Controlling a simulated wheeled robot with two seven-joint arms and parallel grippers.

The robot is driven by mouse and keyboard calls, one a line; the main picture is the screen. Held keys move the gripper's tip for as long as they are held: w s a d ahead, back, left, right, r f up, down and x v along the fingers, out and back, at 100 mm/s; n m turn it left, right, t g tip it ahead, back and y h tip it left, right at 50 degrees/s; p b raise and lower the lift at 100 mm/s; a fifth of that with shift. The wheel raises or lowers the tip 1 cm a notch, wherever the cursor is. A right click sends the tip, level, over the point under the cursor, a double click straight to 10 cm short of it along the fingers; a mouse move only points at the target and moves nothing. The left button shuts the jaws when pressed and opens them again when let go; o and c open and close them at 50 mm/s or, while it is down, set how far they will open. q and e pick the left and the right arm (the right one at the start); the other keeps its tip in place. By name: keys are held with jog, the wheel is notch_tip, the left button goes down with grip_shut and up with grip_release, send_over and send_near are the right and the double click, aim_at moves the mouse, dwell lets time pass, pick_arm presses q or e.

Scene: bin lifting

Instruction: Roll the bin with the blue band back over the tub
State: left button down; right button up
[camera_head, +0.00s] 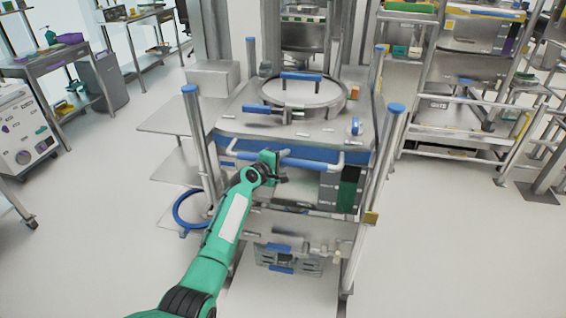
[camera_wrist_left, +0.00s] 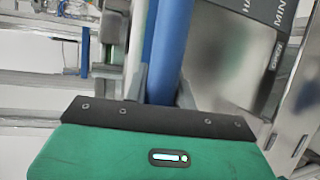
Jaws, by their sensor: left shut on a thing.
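The bin with the blue band (camera_head: 362,157) is a steel, box-like bin with a round clamped lid (camera_head: 325,95) on top, standing between upright posts in the head view. A push bar (camera_head: 325,165), partly blue, runs across its near side. My left gripper (camera_head: 280,160) is shut on this bar. In the left wrist view the blue bar (camera_wrist_left: 172,50) runs between the fingers. A steel, drum-like vessel (camera_head: 303,36) stands behind the bin; I cannot tell whether it is the tub. My right gripper is not in view.
Blue-capped posts (camera_head: 391,150) stand close on both sides of the bin. Loaded shelving (camera_head: 460,110) is at the right, and a bench (camera_head: 50,65) and a white cabinet (camera_head: 22,128) are at the left. The floor (camera_head: 460,250) at the front right is clear.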

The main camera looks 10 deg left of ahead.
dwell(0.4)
pick_arm(q)
jog(key=c, duration=1.1)
grip_release()
jog(key=shift+w, duration=0.2)
jog(key=shift+c, duration=0.2)
jog(key=v, duration=1.4)
jog(key=shift+w, duration=0.1)
